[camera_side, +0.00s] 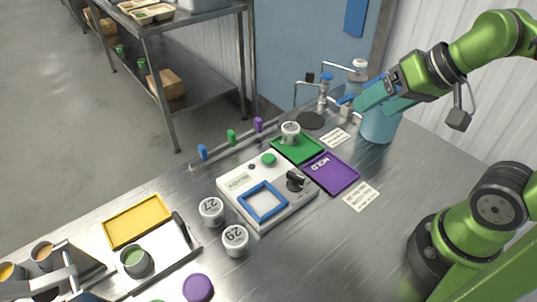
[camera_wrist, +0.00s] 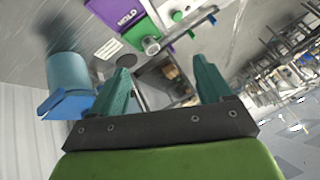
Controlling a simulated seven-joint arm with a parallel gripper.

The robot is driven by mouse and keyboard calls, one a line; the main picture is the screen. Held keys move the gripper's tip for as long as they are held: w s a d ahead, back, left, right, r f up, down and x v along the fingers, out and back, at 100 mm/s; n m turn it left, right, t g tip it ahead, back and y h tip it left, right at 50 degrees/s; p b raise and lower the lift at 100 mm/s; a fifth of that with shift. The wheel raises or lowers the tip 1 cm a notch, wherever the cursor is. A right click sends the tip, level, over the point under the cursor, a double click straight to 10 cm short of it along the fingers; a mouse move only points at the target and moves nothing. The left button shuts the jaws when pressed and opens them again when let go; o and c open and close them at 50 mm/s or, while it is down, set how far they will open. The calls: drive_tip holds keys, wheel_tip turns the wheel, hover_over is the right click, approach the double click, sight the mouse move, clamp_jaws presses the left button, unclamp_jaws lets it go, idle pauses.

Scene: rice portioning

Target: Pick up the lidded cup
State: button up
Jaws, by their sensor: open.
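Three white cups with pale lids show in the side view. One cup (camera_side: 290,133) stands on the green mat (camera_side: 303,149). Two more, marked 27 (camera_side: 211,212) and 29 (camera_side: 235,240), stand upright on the steel table left of the scale; I cannot tell which one the task means. My gripper (camera_side: 352,107) is raised at the right, near the blue bin and sink taps, apart from all the cups. In the wrist view its teal fingers (camera_wrist: 163,72) are spread with nothing held between them.
The scale (camera_side: 230,185) with a blue square frame sits mid-table beside the purple HOLD mat (camera_side: 331,172). A blue bin (camera_side: 378,124) and metal taps (camera_side: 324,98) stand near my gripper. A yellow tray (camera_side: 137,221) lies at left. The table's front right is clear.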

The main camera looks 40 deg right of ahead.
drive_tip(key=shift+o, duration=0.4)
drive_tip(key=m+g+h, duration=0.2)
drive_tip(key=m+g, duration=0.2)
drive_tip(key=g, duration=0.3)
hover_over(235, 236)
wheel_tip(235, 236, down, 8)
drive_tip(key=m, duration=0.5)
drive_tip(key=shift+m, duration=0.3)
drive_tip(key=f, duration=1)
drive_tip(key=shift+a+f, duration=0.2)
drive_tip(key=shift+a, duration=0.2)
drive_tip(key=shift+d+f, duration=0.2)
drive_tip(key=shift+f, duration=1.15)
drive_tip(key=shift+d+f, duration=0.2)
drive_tip(key=shift+f, duration=1.15)
